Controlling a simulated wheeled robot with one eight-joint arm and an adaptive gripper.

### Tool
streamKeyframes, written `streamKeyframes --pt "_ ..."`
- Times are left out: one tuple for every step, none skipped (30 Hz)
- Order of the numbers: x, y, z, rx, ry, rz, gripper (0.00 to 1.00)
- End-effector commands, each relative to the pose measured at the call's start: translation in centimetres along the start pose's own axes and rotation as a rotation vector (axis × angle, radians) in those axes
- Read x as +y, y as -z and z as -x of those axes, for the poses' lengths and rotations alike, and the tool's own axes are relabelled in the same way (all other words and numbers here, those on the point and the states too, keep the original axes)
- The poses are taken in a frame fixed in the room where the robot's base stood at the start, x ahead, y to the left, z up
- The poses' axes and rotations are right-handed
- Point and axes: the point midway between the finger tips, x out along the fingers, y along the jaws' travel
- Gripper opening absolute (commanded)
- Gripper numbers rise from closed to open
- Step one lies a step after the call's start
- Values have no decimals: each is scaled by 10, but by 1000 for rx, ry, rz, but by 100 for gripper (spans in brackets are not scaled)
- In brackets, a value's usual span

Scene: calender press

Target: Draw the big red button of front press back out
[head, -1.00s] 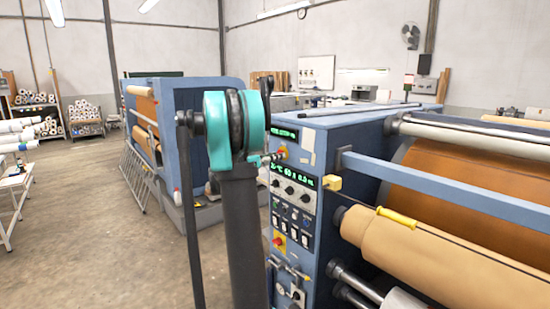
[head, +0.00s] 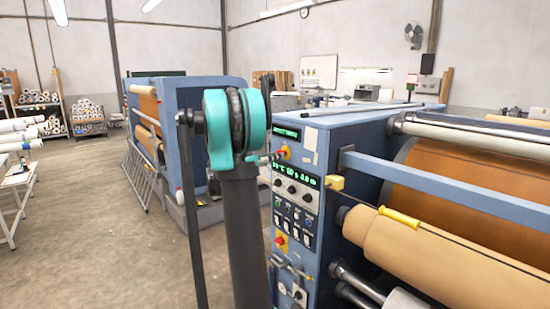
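The front press (head: 345,135) is the blue machine on the right, with a control panel on its end face. A second red button on yellow (head: 280,240) sits lower on the panel. My arm stands upright in front of the panel's left edge. A small grey part (head: 265,159) shows between the arm and the upper button; it may be part of my gripper. The fingers are not clearly visible, and contact cannot be told.
A yellow-handled tool (head: 399,217) lies on the tan roll (head: 425,248) at the right. A second blue press (head: 205,95) stands behind at left, with a metal barrier (head: 140,178) beside it. The floor at left is open, with a white rack (head: 18,195) at the edge.

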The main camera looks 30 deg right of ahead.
Motion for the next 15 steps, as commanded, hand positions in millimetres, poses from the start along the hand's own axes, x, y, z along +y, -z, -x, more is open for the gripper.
streamKeyframes --pt "0 0 0 0 0 0 48" --pt "0 0 0 0 0 0 52" --pt "0 0 0 0 0 0 56" --pt "0 0 0 0 0 0 56" --pt "0 0 0 0 0 0 56" --pt "0 0 0 0 0 0 56" --pt "0 0 0 0 0 0 56" --pt "0 0 0 0 0 0 56" --pt "0 0 0 0 0 0 56" --pt "0 0 -1 0 0 0 56" --pt "0 0 0 0 0 0 56" --pt "0 0 0 0 0 0 56" --pt "0 0 2 0 0 0 56" --pt "0 0 3 0 1 0 56" --pt "-1 0 7 1 2 0 56"
